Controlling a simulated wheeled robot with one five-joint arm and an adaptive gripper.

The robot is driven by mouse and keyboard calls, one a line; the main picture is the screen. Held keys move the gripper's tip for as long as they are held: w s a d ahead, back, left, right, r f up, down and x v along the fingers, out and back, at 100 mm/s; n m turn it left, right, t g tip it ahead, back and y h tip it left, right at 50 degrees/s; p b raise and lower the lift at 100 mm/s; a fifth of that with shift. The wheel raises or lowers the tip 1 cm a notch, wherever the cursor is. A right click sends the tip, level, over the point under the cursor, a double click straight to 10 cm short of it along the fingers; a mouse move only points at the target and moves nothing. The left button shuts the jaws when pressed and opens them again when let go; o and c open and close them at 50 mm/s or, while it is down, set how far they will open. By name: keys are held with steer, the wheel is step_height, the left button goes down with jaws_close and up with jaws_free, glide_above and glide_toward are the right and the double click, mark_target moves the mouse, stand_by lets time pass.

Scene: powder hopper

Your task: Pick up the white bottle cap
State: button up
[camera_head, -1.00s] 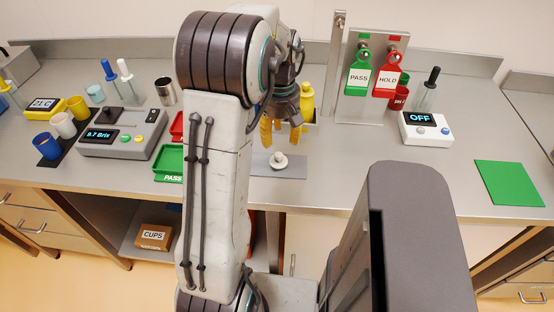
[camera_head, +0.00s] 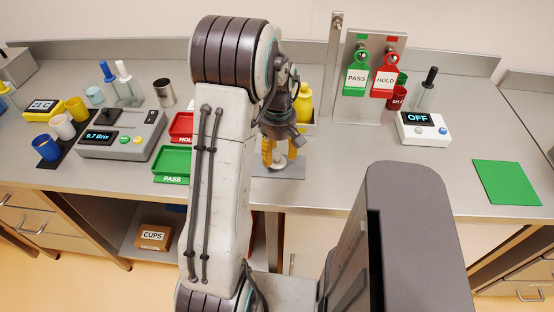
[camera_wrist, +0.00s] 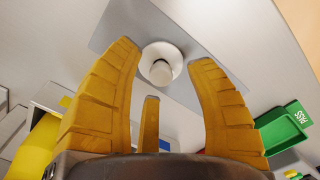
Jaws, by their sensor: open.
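The white bottle cap (camera_wrist: 161,64) is a round disc with a raised knob. It lies on a grey mat (camera_wrist: 115,18) on the counter. In the head view the cap (camera_head: 279,161) shows at my gripper's fingertips, and the mat (camera_head: 293,172) shows around it. My gripper (camera_head: 275,160) points down over the cap with yellow fingers. In the wrist view my gripper (camera_wrist: 166,52) is open, with the cap between and just beyond the fingertips. I cannot tell whether any finger touches it.
A yellow bottle (camera_head: 304,103) stands close behind my gripper. The green PASS tray (camera_head: 172,163) and red HOLD tray (camera_head: 182,125) lie to the left. A sign stand (camera_head: 352,104) and the OFF device (camera_head: 425,130) are to the right. The counter right of the mat is clear.

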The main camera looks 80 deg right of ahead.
steer(key=shift+f, duration=0.55)
steer(key=shift+c, duration=0.4)
jaws_close()
